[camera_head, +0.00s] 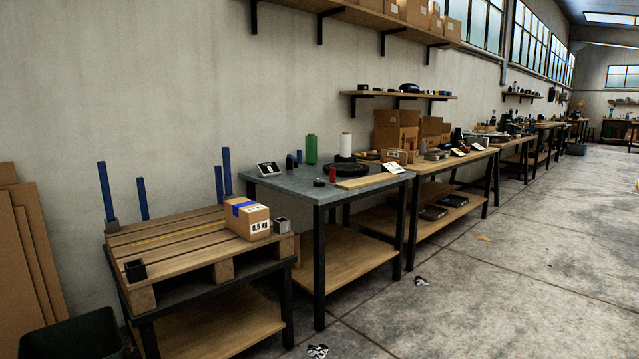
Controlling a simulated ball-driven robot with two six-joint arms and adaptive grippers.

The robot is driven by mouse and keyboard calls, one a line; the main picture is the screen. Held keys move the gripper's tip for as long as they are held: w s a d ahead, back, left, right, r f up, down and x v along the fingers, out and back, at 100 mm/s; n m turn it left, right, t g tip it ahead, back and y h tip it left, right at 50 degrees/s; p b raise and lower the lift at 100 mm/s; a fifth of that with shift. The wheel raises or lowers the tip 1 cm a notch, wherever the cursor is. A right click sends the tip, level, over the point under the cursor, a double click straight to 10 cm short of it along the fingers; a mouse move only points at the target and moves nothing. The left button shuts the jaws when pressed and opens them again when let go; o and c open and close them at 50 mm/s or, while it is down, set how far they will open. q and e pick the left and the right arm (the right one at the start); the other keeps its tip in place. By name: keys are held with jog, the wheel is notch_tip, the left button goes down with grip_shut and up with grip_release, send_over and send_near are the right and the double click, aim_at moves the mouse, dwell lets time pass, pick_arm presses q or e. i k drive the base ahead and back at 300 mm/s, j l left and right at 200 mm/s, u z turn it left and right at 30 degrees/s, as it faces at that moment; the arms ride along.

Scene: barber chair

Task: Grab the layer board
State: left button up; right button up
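Several flat brown sheets (30,255) lean upright against the wall at the far left, partly cut off by the picture edge. They look like boards or cardboard; I cannot tell for certain which thing is the layer board. A small flat wooden board (366,182) also lies near the front edge of the grey-topped table (300,191). A wooden pallet (180,246) rests on a low black-framed stand, with a taped cardboard box (247,219) marked 0.5 KG on its right part. Neither of my grippers is in view.
Blue posts (105,190) rise around the pallet. A dark open bin (75,335) stands at the bottom left, in front of the sheets. Workbenches line the wall to the right. The concrete floor (520,270) at the right is mostly clear, with small scraps (317,351).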

aim_at(355, 184)
jog(key=i+l+u, duration=0.15)
jog(key=u, duration=0.25)
jog(key=i+l+u, duration=0.55)
jog(key=u, duration=0.2)
